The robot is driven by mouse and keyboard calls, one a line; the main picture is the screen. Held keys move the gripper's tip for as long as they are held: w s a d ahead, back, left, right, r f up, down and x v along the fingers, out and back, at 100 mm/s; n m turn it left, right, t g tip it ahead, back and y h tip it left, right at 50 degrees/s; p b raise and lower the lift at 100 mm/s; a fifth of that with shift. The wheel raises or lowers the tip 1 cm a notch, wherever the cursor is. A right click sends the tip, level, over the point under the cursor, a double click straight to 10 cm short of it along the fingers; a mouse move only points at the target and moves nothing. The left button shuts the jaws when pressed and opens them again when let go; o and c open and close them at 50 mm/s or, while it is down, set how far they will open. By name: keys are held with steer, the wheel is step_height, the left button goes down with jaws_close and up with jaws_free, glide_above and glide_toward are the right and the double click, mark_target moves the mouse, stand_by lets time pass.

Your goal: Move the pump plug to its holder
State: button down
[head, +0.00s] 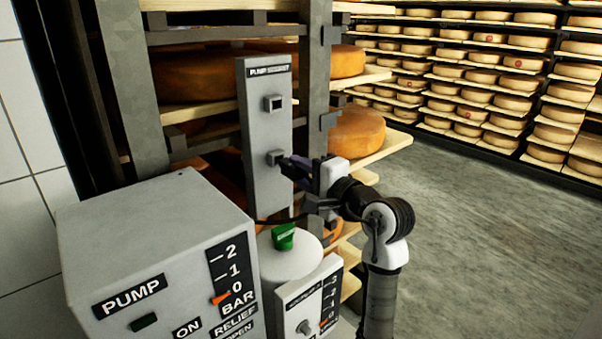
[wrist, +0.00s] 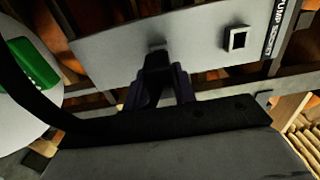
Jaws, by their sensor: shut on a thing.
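A grey upright panel (head: 262,135) labelled "PUMP SOCKET" stands in front of the cheese rack. It has an upper square fitting (head: 273,103), which is empty, and a lower square fitting (head: 275,157). My gripper (head: 288,164) is at the lower fitting, reaching in from the right. In the wrist view my gripper (wrist: 157,88) is shut on the dark pump plug (wrist: 156,66). The plug's tip is at the lower fitting, and I cannot tell whether it is inside. The upper fitting (wrist: 237,39) shows empty to its right there.
A grey pump box (head: 150,245) with a gauge stands at the front left. A white vessel with a green part (head: 284,237) and a smaller gauge box (head: 308,303) sit below my gripper. A black cable (wrist: 30,100) curves at the left. Open floor (head: 470,220) lies to the right.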

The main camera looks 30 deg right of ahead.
steer(key=shift+w+a+b, duration=0.2)
steer(key=shift+w+b, duration=0.35)
steer(key=shift+w, duration=0.85)
steer(key=c, duration=1.1)
jaws_free()
steer(key=shift+o, duration=0.2)
steer(key=s+d+b, duration=0.2)
steer(key=s+b, duration=0.1)
steer(key=s, duration=1)
steer(key=shift+s, duration=0.3)
